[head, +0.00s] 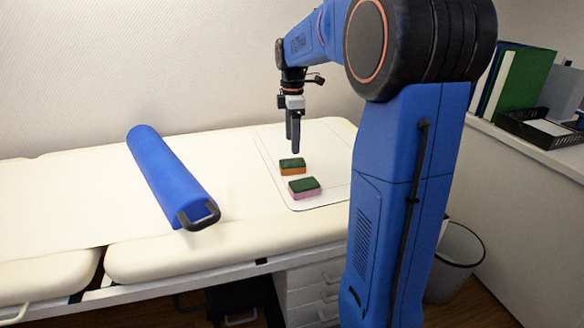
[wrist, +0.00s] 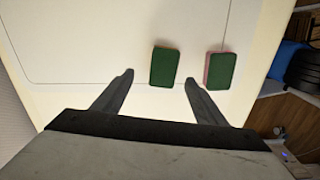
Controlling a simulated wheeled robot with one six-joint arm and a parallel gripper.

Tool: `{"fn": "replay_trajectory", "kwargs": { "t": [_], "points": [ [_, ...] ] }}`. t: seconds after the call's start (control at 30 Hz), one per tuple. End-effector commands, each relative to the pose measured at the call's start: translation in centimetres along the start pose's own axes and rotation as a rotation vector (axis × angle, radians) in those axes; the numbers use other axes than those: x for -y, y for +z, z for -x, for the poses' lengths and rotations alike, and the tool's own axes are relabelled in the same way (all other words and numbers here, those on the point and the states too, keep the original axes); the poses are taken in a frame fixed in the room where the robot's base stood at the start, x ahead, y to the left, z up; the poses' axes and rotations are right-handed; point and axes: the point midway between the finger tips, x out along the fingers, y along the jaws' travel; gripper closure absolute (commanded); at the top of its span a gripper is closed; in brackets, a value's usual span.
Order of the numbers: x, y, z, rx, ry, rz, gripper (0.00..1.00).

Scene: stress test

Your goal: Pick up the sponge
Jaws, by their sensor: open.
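Two sponges lie on a white mat (head: 322,165) on the padded table. One sponge has a green top and orange body (head: 292,166); the other, nearer the front edge, has a green top and pink body (head: 304,188). My gripper (head: 294,151) is open and empty, above the mat near the orange sponge. In the wrist view, the orange sponge (wrist: 164,66) shows between and just beyond the fingertips of my gripper (wrist: 159,77). The pink sponge (wrist: 220,71) shows to the right of the right finger. No contact with either sponge is visible.
A blue roll (head: 168,176) with a dark handle lies on the cream padded table (head: 60,171), left of the mat. A side counter (head: 545,152) holds folders (head: 520,84) and a black tray (head: 530,125). A bin (head: 455,262) stands below.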

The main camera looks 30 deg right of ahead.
Motion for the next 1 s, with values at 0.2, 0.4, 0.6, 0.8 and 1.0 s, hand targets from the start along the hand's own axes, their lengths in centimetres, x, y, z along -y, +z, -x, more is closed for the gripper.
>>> {"fn": "replay_trajectory", "kwargs": {
  "t": [0.2, 0.4, 0.6, 0.8, 1.0],
  "points": [
    [0.1, 0.0, -2.6, 0.0, -0.002, 0.0, 0.34],
    [0.2, -0.1, -3.7, 0.0, -0.001, 0.0, 0.34],
    [0.9, -0.3, -6.3, 0.0, -0.002, 0.0, 0.34],
    [0.8, -0.2, -8.1, 0.0, 0.0, 0.0, 0.34],
    [0.8, -0.2, -8.2, 0.0, 0.001, 0.0, 0.34]
  ]
}}
